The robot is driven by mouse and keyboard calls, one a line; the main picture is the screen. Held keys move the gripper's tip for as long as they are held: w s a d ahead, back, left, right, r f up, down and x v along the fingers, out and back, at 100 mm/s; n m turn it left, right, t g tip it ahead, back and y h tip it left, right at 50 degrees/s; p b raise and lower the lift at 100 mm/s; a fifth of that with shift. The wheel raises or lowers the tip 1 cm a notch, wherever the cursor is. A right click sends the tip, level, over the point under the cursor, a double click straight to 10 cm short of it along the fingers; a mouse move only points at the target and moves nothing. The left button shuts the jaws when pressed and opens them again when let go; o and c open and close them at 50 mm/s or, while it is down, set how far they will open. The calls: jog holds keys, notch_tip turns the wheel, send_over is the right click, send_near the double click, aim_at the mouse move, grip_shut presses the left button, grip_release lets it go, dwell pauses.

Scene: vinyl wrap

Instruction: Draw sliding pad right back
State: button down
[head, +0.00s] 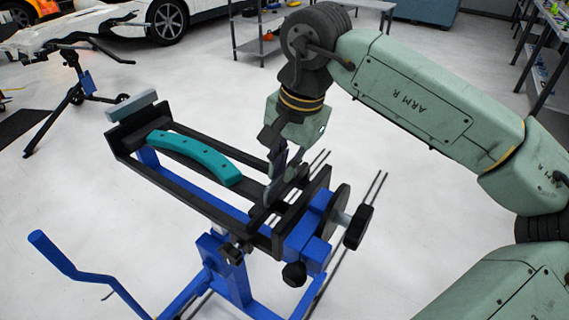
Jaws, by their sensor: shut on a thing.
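My gripper (270,192) points down at the right part of a black clamp frame (190,203) on a blue stand. It is shut on the dark sliding pad (291,186), which is partly hidden behind the fingers and sits between the frame's rails. A teal curved piece (195,155) with several small holes lies along the frame to the left of my gripper, with its right end close to it. A grey pad (131,105) stands at the frame's far left end.
A black knob (358,227) and a round disc sit at the frame's right end, with thin rods beside them. A blue bent handle (65,255) sticks out at lower left. A second stand (85,85), a white car and shelves stand behind. Floor around the stand is clear.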

dwell(0.3)
jog(key=s+d, duration=0.1)
jog(key=s+d+b, duration=0.1)
jog(key=shift+d, duration=0.4)
jog(key=c, duration=1.7)
grip_release()
jog(key=shift+d, duration=0.1)
jog(key=r, duration=0.4)
jog(key=s+d+r, duration=0.1)
jog(key=r, duration=0.3)
jog(key=d+r, duration=0.1)
jog(key=r, duration=0.2)
jog(key=shift+s+r, duration=0.15)
jog(key=shift+r, duration=0.25)
